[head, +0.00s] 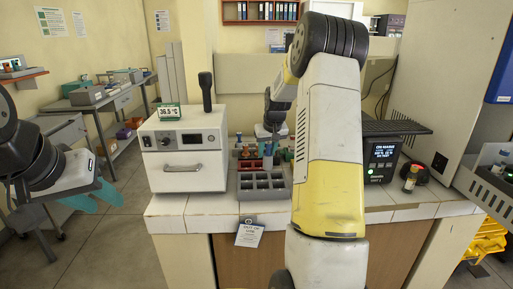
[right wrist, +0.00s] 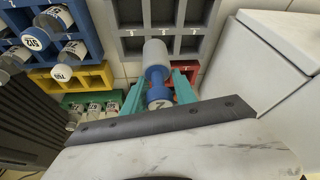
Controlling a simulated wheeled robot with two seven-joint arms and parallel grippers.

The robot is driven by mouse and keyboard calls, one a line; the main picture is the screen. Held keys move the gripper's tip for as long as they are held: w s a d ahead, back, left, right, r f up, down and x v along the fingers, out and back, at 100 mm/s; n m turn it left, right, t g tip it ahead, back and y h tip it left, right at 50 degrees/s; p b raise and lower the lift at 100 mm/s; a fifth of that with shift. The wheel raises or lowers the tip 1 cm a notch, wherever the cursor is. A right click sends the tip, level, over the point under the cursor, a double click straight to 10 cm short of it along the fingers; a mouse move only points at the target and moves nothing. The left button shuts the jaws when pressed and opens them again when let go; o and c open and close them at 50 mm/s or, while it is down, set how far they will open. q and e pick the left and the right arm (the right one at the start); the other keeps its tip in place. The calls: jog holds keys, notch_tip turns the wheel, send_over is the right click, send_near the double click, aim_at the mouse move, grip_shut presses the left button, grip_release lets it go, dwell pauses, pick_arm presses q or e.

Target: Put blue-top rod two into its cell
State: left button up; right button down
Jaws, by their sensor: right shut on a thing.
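Blue-top rod two (right wrist: 157,75) has a pale grey body and a blue top marked 2. My right gripper (right wrist: 159,92) is shut on it, with teal fingers on both sides. The rod also shows in the head view (head: 267,161), behind the grey rack. The grey rack (right wrist: 133,43) has open square cells with small number labels. In the right wrist view the rod's far end overlaps the middle column of cells; I cannot tell whether it is inside one. The rack (head: 265,194) stands on the bench in the head view. My left gripper (head: 92,197) is open and empty, off the bench.
The white incubator (head: 188,153) stands left of the rack, and a black display device (head: 383,158) to the right. Around the rod are a blue rack (right wrist: 88,32) with vials, a yellow rack (right wrist: 97,74), a green rack (right wrist: 111,98) with vials and a red rack (right wrist: 192,75).

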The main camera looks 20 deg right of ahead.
jog(key=s+a+f, duration=0.3)
jog(key=s+a, duration=0.3)
jog(key=a, duration=0.6)
jog(key=s+a+f, duration=0.3)
jog(key=s+a, duration=0.3)
jog(key=a, duration=0.6)
jog(key=shift+s+f, duration=0.3)
jog(key=shift+s, duration=0.1)
